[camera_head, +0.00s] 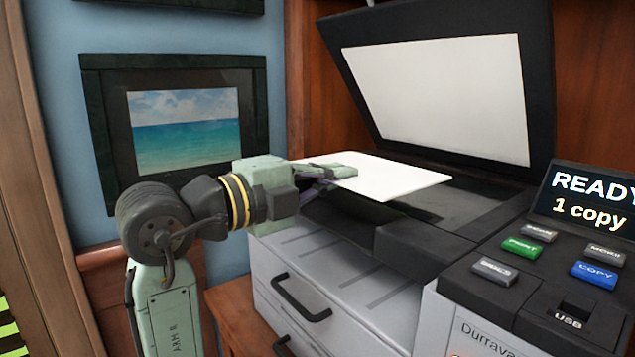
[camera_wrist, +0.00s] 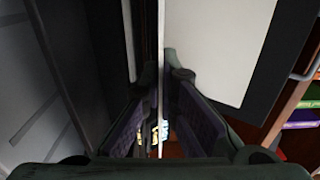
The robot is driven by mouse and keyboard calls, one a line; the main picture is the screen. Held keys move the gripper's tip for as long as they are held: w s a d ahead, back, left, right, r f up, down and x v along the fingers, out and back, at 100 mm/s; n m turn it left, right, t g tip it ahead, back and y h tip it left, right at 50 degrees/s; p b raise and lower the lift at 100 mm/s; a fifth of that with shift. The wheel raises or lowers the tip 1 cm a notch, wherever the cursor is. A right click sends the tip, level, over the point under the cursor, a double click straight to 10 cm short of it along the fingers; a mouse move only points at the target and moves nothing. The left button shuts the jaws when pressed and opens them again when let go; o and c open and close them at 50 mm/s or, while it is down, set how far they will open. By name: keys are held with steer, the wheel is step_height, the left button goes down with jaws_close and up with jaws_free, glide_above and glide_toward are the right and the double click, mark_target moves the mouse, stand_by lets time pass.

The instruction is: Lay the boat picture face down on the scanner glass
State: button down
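My gripper (camera_head: 325,175) is shut on one edge of a thin white sheet (camera_head: 385,178), which I take to be the boat picture. The sheet lies about level above the scanner glass (camera_head: 455,203), blank side up; its printed face is hidden. It appears apart from the glass, though the gap is hard to judge. In the wrist view, the sheet (camera_wrist: 161,60) shows edge-on between the fingers of my gripper (camera_wrist: 160,105).
The scanner lid (camera_head: 440,90) stands open behind the glass, its white underside facing forward. A control panel (camera_head: 550,270) with several buttons and a screen (camera_head: 595,203) reading "READY 1 copy" is at right. A framed sea picture (camera_head: 185,130) hangs on the blue wall.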

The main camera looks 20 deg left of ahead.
mark_target(353, 194)
steer(key=shift+x, duration=0.95)
step_height(353, 194, down, 2)
steer(key=shift+w+f+b, duration=0.1)
steer(key=shift+b, duration=0.9)
steer(key=shift+d+f, duration=0.1)
steer(key=shift+f, duration=0.1)
steer(key=shift+d+f+b, duration=0.1)
steer(key=shift+f+b, duration=0.3)
steer(key=shift+b, duration=0.15)
steer(key=c, duration=1.7)
jaws_free()
steer(key=shift+r, duration=0.1)
steer(key=v, duration=1.2)
steer(key=shift+r, duration=0.2)
